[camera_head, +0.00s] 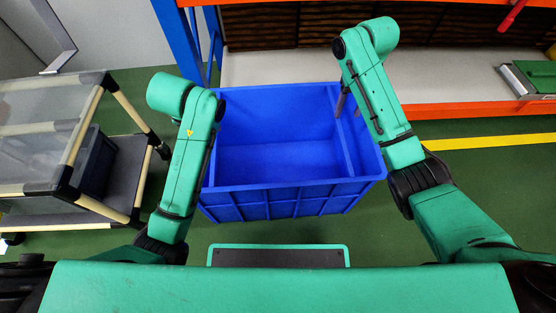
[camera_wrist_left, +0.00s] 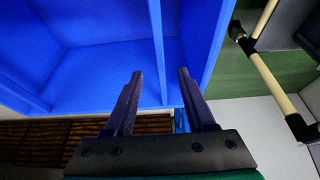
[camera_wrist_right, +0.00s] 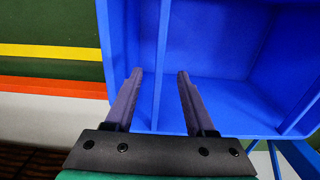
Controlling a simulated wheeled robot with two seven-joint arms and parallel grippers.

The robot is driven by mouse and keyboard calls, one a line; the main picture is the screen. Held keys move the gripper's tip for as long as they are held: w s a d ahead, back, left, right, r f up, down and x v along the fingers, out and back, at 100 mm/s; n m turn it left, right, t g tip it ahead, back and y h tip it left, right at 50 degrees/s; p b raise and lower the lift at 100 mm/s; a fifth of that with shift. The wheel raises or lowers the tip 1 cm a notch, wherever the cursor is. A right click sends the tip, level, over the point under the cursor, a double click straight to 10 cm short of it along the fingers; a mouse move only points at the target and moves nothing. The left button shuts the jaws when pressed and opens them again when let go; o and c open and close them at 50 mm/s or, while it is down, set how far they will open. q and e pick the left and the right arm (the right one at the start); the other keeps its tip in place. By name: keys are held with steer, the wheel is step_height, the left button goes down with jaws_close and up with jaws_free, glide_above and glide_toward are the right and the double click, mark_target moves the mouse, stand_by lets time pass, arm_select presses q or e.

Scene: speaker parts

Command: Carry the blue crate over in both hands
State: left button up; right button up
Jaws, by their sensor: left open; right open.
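The blue crate (camera_head: 268,195) stands upright and empty in the middle of the head view, between my two arms. My left gripper (camera_head: 219,108) is at the crate's left side near the far corner, mostly hidden by its own arm. In the left wrist view its fingers (camera_wrist_left: 158,75) are apart, with the crate's side wall (camera_wrist_left: 172,40) running between them. My right gripper (camera_head: 342,102) is at the right side near the far end. In the right wrist view its fingers (camera_wrist_right: 158,75) are apart, and a crate wall (camera_wrist_right: 150,40) passes between them. Contact cannot be told.
A shelf rack with an orange beam (camera_head: 480,108) and a blue post (camera_head: 182,40) stands behind the crate. A cart (camera_head: 120,165) with pale tubes is close on the left. Green floor (camera_head: 480,185) with a yellow line is clear on the right.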

arm_select(q)
steer(key=x, duration=1.4)
steer(key=shift+w+f, duration=0.2)
arm_select(e)
step_height(320, 180, down, 15)
steer(key=shift+r, duration=0.2)
arm_select(q)
jaws_close()
arm_select(e)
jaws_close()
